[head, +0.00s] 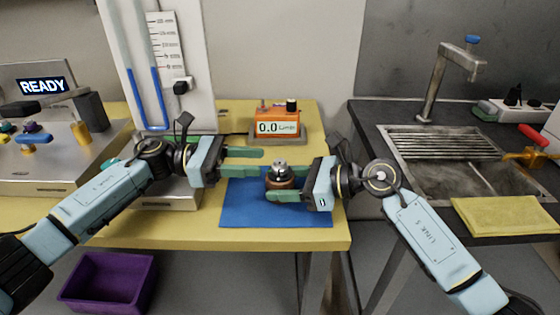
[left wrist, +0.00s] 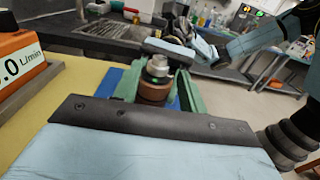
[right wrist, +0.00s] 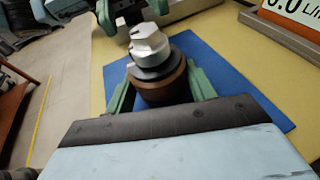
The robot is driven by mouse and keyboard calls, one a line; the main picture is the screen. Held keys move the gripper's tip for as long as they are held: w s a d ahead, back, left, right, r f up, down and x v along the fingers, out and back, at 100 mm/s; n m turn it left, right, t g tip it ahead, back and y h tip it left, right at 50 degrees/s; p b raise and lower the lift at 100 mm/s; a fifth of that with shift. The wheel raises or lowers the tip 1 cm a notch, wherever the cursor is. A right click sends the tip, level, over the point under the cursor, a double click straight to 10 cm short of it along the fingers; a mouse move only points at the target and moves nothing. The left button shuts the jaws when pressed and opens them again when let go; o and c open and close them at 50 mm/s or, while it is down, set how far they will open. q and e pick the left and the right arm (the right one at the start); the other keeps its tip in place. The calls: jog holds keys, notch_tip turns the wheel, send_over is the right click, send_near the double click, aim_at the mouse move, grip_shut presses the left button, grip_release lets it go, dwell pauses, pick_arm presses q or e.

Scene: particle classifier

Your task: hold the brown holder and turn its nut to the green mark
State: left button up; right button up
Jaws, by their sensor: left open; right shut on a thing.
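The brown holder (head: 280,183) stands upright over the blue mat (head: 240,205), with a dark ring and a silver nut (head: 279,165) on top. My right gripper (head: 272,184) is shut on the brown holder, its green fingers on either side in the right wrist view, where the holder (right wrist: 163,88) and nut (right wrist: 149,46) show large. My left gripper (head: 260,162) is open and empty, just left of the nut, its fingers pointing at it. In the left wrist view the nut (left wrist: 157,66) lies beyond these fingers. A small green spot shows below the nut there.
An orange flow meter (head: 278,125) reading 0.0 stands behind the mat. A tube gauge (head: 160,85) and a READY panel (head: 43,86) are at left. A purple bin (head: 107,283) is below the yellow table (head: 225,235). A sink (head: 450,165) and yellow cloth (head: 505,215) are at right.

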aim_at(280, 161)
pick_arm(q)
jog(key=d, duration=0.6)
jog(key=shift+s+d, duration=0.15)
jog(key=shift+d, duration=0.1)
jog(key=c, duration=0.8)
jog(key=shift+o, duration=0.2)
jog(key=shift+g, duration=0.3)
jog(key=shift+m+g, duration=0.7)
jog(key=shift+g, duration=0.1)
jog(key=o, duration=0.8)
jog(key=shift+c, duration=0.2)
